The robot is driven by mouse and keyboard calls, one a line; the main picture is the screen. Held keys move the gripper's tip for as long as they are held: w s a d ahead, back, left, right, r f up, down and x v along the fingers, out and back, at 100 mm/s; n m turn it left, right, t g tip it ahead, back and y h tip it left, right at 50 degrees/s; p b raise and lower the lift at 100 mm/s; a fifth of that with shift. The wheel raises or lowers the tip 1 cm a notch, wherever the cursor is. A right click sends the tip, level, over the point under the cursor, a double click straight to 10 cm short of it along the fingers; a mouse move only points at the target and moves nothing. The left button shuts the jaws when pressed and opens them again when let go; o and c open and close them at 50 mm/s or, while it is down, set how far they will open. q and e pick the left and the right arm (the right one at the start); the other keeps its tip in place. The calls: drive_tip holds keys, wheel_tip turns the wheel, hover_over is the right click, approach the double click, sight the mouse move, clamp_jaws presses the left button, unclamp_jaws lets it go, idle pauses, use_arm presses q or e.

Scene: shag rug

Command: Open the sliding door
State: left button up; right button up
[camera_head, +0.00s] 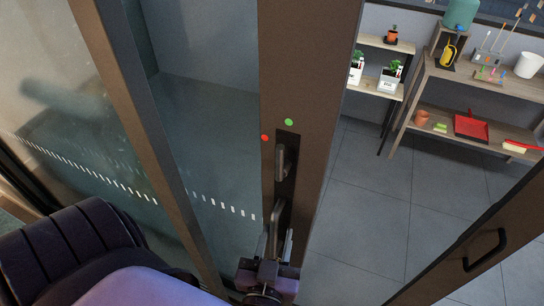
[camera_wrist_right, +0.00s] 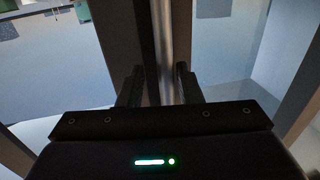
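The sliding door has a brown frame (camera_head: 300,70) and glass with a row of white dashes to its left. In the right wrist view, a metallic upright bar (camera_wrist_right: 163,45) runs between the two spread fingers of the gripper (camera_wrist_right: 159,86). Whether the fingers touch the bar is unclear. My left gripper is out of view.
Right of the frame, a tiled floor (camera_head: 390,200) shows in a clear gap. A brown panel with a black handle (camera_head: 485,250) stands at lower right. Wooden shelves (camera_head: 480,80) with plants, a red dustpan (camera_head: 471,127) and tools stand at the back right.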

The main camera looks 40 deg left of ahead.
drive_tip(key=b+v, duration=0.1)
drive_tip(key=v, duration=0.6)
drive_tip(key=shift+b, duration=0.4)
